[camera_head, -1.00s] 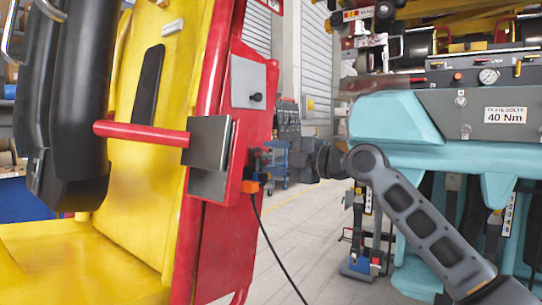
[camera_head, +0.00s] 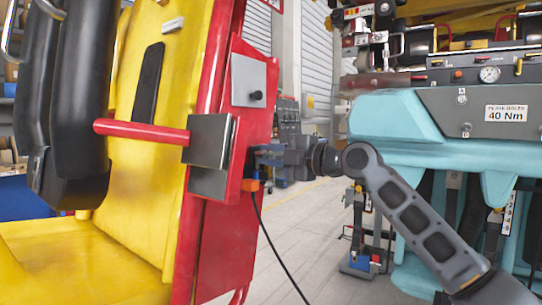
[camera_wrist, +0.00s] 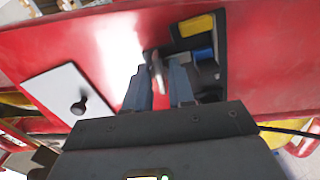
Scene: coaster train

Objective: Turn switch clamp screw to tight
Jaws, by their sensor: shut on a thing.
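The clamp screw (camera_wrist: 157,70) shows in the wrist view as a small pale metal piece, standing at the edge of a dark switch housing (camera_wrist: 208,80) on the red panel. My gripper (camera_wrist: 163,88) is shut on it, one finger on each side. The contact itself is partly hidden and blurred. In the head view my gripper (camera_head: 264,155) reaches from the right to the side of the red panel (camera_head: 245,225). The screw is hidden there. Whether it is tight cannot be told.
A grey plate with a black knob (camera_head: 256,95) sits above my gripper on the panel. An orange connector (camera_head: 250,185) with a hanging black cable is just below. The yellow seat (camera_head: 90,250) with its red bar (camera_head: 140,132) is left. Teal machinery (camera_head: 400,125) stands right.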

